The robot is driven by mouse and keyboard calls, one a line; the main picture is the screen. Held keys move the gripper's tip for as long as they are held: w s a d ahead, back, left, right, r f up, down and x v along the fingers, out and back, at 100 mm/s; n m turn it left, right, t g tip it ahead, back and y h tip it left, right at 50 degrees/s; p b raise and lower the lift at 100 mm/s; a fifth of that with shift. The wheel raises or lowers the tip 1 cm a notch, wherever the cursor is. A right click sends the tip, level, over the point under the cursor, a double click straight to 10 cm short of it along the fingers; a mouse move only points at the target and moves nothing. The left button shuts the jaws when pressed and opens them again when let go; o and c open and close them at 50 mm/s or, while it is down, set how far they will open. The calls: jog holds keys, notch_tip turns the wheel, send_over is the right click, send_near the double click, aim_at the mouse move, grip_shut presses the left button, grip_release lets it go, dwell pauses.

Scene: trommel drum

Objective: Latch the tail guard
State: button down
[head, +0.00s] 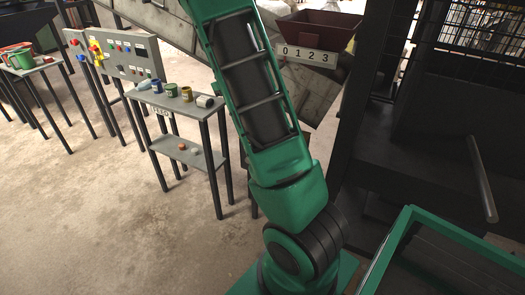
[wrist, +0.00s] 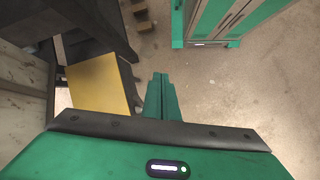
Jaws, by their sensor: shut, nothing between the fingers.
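My gripper (wrist: 162,97) shows in the wrist view with its two green fingers pressed together and nothing between them. In the head view it is hidden behind my own green arm. A flat yellow panel (wrist: 97,82) lies just left of the fingertips in the wrist view, beside a dark grey machine part (wrist: 92,32). I see no contact between fingers and panel. In the head view a dark frame with wire mesh (head: 478,28) stands at the upper right. I cannot tell which part is the tail guard, and no latch is clearly visible.
A grey metal rod (head: 482,178) slants near the dark frame. A small table (head: 180,104) holds several cans, with a button panel (head: 115,55) behind it. A dark red hopper (head: 318,28) sits above a plate marked 0 1 2 3. Open concrete floor (head: 110,220) lies at the left.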

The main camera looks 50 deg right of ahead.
jog(key=s+a+r+m+t, duration=0.25)
jog(key=s+a, duration=0.25)
jog(key=s, duration=0.4)
jog(key=s+a+r+m+t, duration=0.25)
jog(key=s+a, duration=0.25)
jog(key=s, duration=0.3)
jog(key=w+d+f+m+t, duration=0.1)
jog(key=w+d+f+m, duration=0.8)
jog(key=m, duration=0.3)
jog(key=w+d+f+m, duration=0.8)
jog(key=d+m, duration=0.3)
jog(key=m, duration=0.1)
notch_tip(320, 180, down, 10)
jog(key=shift+w+d+r, duration=0.25)
jog(key=shift+w, duration=0.05)
jog(key=shift+w, duration=0.1)
